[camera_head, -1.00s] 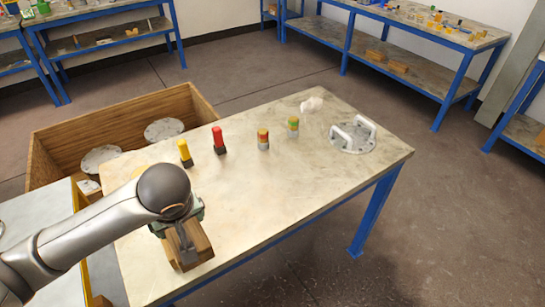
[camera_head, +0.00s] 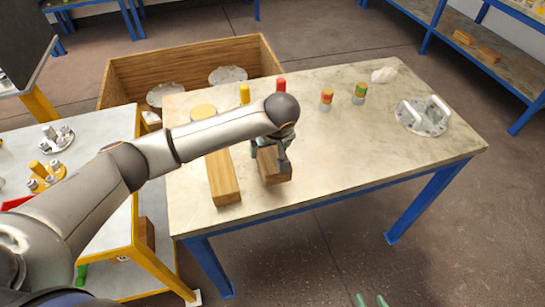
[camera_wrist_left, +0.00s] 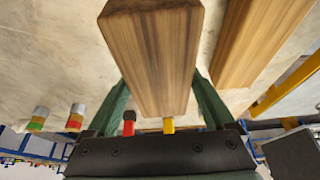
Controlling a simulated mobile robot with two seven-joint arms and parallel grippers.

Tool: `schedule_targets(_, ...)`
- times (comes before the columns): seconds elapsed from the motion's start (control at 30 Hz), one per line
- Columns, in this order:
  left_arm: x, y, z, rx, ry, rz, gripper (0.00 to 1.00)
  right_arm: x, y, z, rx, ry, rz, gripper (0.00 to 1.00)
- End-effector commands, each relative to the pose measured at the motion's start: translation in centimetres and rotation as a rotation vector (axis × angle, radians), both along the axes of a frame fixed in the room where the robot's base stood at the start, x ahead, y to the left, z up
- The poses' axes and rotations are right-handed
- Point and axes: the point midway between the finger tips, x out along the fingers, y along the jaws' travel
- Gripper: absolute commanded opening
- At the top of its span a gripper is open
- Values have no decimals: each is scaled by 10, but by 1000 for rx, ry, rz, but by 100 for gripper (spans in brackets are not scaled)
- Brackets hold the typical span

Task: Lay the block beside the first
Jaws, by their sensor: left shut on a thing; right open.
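My left gripper (camera_head: 270,150) is shut on a wooden block (camera_head: 273,168) over the worktable (camera_head: 390,140). The held block also fills the middle of the left wrist view (camera_wrist_left: 153,55), between the green fingers. The first block (camera_head: 222,178), long and wooden, lies on the table just left of the held one, with a gap between them. It shows at the right of the left wrist view (camera_wrist_left: 258,40). I cannot tell whether the held block touches the table. My right gripper (camera_head: 371,300) shows only its green fingertips at the bottom edge, apart and empty.
A yellow-topped (camera_head: 244,93) and a red-topped piece (camera_head: 281,85) stand behind my left arm. Two striped pieces (camera_head: 326,98) (camera_head: 360,93) and a handled flange (camera_head: 422,117) stand further right. A wooden crate (camera_head: 190,65) is behind. The table's front right is clear.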

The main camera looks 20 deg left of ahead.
Motion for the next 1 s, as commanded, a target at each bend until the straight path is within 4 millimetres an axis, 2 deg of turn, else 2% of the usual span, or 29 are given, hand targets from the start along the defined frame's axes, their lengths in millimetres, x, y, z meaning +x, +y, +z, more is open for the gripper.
schedule_targets(0.27,13,-4,-16,1,-1,-1,10,0,0,-3,0,0,0,50)
schedule_targets(0.47,13,-4,-43,-1,-2,-2,10,0,0,-4,0,0,0,50)
schedule_targets(0.87,12,-4,-48,-2,0,-2,10,0,0,-4,0,0,0,50)
schedule_targets(0.9,12,-4,-49,-2,1,-1,89,0,0,-4,0,0,0,50)
schedule_targets(1.0,12,-4,-49,-1,1,-1,100,0,0,-4,0,0,0,50)
